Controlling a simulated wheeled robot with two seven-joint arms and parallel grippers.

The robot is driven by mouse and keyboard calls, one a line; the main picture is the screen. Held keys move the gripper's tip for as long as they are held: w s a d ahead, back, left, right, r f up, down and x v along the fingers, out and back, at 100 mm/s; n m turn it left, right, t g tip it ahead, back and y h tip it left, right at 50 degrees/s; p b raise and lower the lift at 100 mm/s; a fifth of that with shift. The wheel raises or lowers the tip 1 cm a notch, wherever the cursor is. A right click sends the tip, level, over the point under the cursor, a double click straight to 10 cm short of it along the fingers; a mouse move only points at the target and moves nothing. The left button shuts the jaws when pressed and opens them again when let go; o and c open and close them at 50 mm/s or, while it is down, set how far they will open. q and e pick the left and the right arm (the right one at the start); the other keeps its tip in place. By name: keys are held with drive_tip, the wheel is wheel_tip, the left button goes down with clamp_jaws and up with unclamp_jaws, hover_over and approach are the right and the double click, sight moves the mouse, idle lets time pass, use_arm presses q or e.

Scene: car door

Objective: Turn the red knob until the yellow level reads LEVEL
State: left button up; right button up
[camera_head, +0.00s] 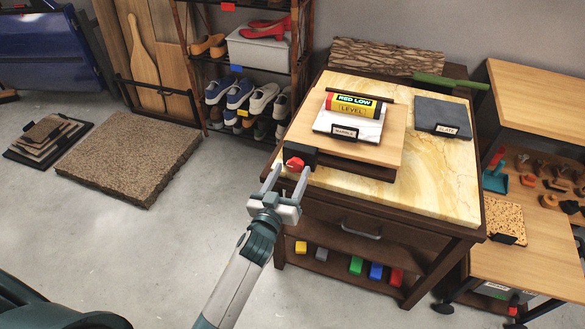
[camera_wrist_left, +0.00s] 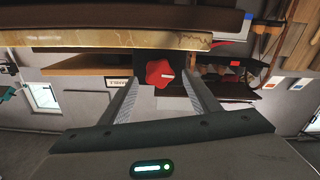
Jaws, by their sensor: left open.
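The red knob (camera_head: 294,163) sits on a dark block at the front left corner of a wooden board (camera_head: 388,148). The yellow level (camera_head: 352,105), with a red end, lies on a white marble slab on that board; its display reads RED LOW above the word LEVEL. My left gripper (camera_head: 287,177) is open at the knob, a finger on either side. In the left wrist view, which looks upside down, the knob (camera_wrist_left: 160,73) shows between the spread fingers (camera_wrist_left: 162,88); I cannot tell whether they touch it. My right gripper is not in view.
The board rests on a marble-topped cabinet (camera_head: 440,185). A slate slab (camera_head: 442,117) and a green-handled tool (camera_head: 450,81) lie to its right and back. A shoe rack (camera_head: 245,60) stands behind left. Open floor (camera_head: 150,240) lies at left.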

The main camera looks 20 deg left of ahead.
use_arm(q)
drive_tip(key=shift+w, duration=0.9)
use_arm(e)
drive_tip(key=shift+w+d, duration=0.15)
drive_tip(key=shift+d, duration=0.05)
use_arm(q)
drive_tip(key=c, duration=1.1)
drive_tip(key=shift+o, duration=0.2)
drive_tip(key=shift+r+m+p, duration=0.1)
drive_tip(key=shift+m+p, duration=0.2)
drive_tip(key=shift+m, duration=0.3)
drive_tip(key=shift+d+m, duration=0.1)
drive_tip(key=shift+m, duration=0.3)
drive_tip(key=shift+m+p, duration=0.55)
drive_tip(key=shift+m, duration=1.05)
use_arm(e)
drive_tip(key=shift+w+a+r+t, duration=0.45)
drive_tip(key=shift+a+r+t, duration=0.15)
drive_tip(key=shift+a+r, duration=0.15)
